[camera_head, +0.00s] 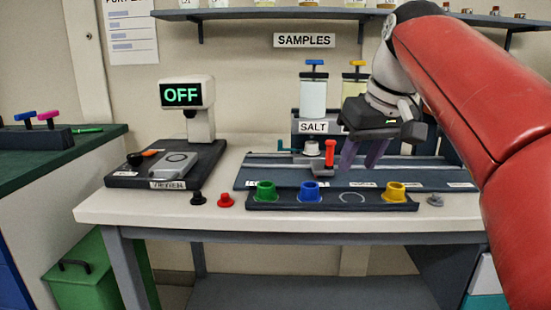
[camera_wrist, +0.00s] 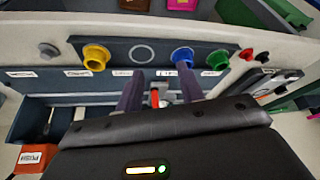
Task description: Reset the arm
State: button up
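My gripper (camera_head: 362,154) hangs from my red arm on the right, above the right half of the worktable. Its two purple fingers point down over the dark rail plate (camera_head: 262,175). In the wrist view the fingers stand apart with nothing held between their tips (camera_wrist: 158,84). A small carriage with a red upright handle (camera_head: 330,153) stands on the rail plate, left of the fingers in the head view. The red handle (camera_wrist: 155,98) shows in the gap between the fingers in the wrist view; I cannot tell the distance.
A dark strip (camera_head: 289,206) along the table's front holds green (camera_head: 265,191), blue (camera_head: 309,192) and yellow (camera_head: 394,192) cups and an empty ring mark. Sample containers (camera_head: 313,98) stand behind. A display reading OFF (camera_head: 181,94) stands left. Black and red knobs lie near the front edge.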

jog(key=s+f+m, duration=0.1)
jog(key=s+f, duration=0.8)
jog(key=f, duration=0.4)
jog(key=s+d+f+m+t+h, duration=0.1)
jog(key=s+f+m, duration=0.1)
jog(key=s+f, duration=0.7)
notch_tip(320, 180, down, 4)
jog(key=shift+f+m+h, duration=0.25)
jog(key=shift+m+h, duration=0.05)
